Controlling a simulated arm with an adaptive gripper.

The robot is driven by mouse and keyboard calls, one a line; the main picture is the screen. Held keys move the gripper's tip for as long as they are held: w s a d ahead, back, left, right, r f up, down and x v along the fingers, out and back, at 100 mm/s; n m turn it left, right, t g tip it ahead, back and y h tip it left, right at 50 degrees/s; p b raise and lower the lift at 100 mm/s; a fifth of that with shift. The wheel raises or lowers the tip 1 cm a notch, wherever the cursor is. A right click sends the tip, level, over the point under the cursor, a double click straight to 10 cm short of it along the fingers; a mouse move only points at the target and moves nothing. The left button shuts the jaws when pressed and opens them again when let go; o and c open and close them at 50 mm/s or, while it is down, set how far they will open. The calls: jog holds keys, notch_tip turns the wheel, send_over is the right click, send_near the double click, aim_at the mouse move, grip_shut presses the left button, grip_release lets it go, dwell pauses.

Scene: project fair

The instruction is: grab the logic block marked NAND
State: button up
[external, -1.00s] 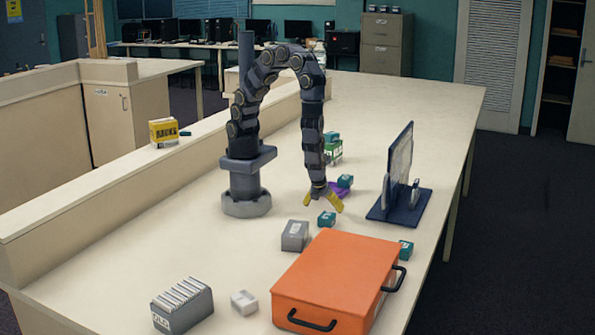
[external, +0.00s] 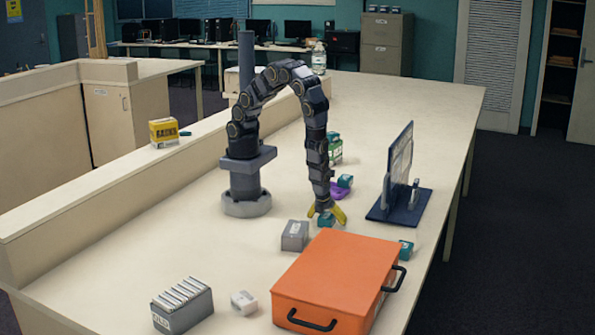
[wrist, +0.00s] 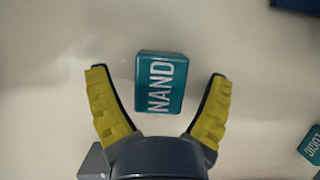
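The teal logic block marked NAND (wrist: 160,84) lies on the table, its white lettering facing up in the wrist view. In the external view the same block (external: 326,220) sits just behind the orange case, partly covered by my fingers. My gripper (wrist: 159,92) is open, with one yellow-padded finger on each side of the block and a gap on both sides. In the external view my gripper (external: 326,211) points down at the block. I cannot tell how far above the table the fingertips are.
A grey box (external: 295,236) stands close on the left. The orange case (external: 335,275) is just in front. Another teal block (external: 405,248) is to the right. A dark stand (external: 398,195) with an upright panel is behind right. A purple item (external: 338,190) with a teal block lies behind.

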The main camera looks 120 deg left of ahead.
jog(key=c, duration=1.1)
jog(key=shift+r, duration=0.1)
